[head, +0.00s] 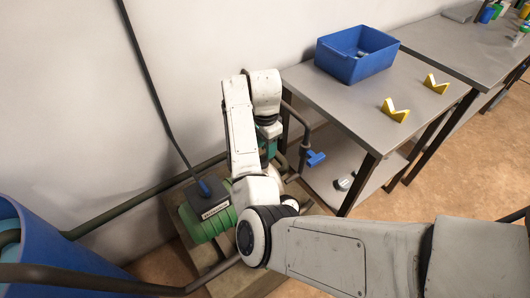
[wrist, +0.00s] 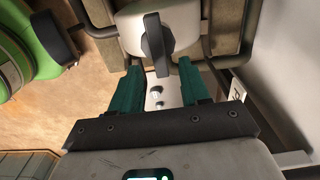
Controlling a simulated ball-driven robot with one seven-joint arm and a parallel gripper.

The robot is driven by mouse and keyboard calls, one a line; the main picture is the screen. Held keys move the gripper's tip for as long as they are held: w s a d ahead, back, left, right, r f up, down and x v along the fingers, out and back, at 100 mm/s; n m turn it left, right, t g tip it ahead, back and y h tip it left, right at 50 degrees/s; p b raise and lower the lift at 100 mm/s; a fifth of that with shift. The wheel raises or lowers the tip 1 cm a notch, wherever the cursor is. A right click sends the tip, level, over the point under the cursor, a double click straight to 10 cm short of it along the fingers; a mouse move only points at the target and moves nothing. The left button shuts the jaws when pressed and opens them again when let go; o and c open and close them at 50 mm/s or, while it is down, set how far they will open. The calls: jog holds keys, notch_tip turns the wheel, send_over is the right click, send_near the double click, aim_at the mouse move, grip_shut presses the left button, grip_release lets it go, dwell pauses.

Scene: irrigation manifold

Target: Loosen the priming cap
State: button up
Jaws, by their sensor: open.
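In the wrist view, a dark upright wing-shaped knob (wrist: 154,36), which looks like the priming cap, stands on a pale rounded housing (wrist: 187,22). My gripper (wrist: 159,67) has its two teal fingers apart and nothing between them. The fingertips point at the housing, one to each side below the knob, and the knob's lower end shows just past the gap. I cannot tell whether the fingers touch the housing. In the head view, my arm hides the knob.
The green motor (wrist: 18,55) is left of my gripper; it also shows in the head view (head: 207,222). A pipe with a blue valve handle (head: 316,158) stands close to the right. A steel table (head: 350,105) carries a blue bin (head: 356,62) and yellow V-blocks (head: 395,110).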

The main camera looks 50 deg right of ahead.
jog(key=shift+f, duration=1.6)
grip_shut()
